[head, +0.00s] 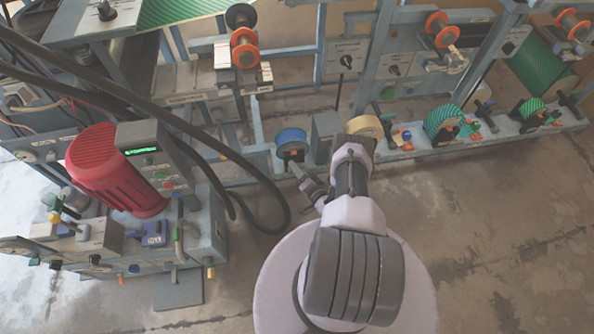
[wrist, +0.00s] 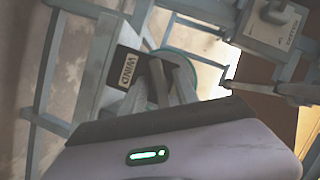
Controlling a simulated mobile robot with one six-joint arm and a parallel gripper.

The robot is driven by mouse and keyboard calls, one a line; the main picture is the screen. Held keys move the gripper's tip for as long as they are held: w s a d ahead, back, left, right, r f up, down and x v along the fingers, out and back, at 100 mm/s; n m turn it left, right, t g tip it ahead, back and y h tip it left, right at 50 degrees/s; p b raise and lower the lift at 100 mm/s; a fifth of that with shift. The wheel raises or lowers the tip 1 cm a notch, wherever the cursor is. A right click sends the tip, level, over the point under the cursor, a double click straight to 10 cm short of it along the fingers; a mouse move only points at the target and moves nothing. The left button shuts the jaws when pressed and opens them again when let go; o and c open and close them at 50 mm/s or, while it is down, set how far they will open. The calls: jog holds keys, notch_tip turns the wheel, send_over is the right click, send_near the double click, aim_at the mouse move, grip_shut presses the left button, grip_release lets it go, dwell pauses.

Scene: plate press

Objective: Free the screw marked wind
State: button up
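A dark plate marked WIND (wrist: 126,70) shows in the wrist view, left of centre, on a pale grey-blue machine frame. Grey bars (wrist: 184,84) stand just right of the plate. I cannot tell whether they are the screw's handle or my fingers. My gripper (head: 304,178) is in the head view beside the blue reel (head: 291,138), pointing up and left. Its lilac housing with a green light fills the bottom of the wrist view. Its fingertips are too small or hidden to judge, and I cannot make out its grip. The screw itself is not clear in the head view.
A yellowish reel (head: 366,125) stands just beyond my arm. Green reels (head: 443,120) and black cross handles (head: 485,108) line the rail at right. A red motor (head: 103,165) stands at left. Thick black hoses (head: 215,150) hang near my gripper. The floor at right is clear.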

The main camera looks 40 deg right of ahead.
jog(key=shift+w, duration=0.15)
grip_shut()
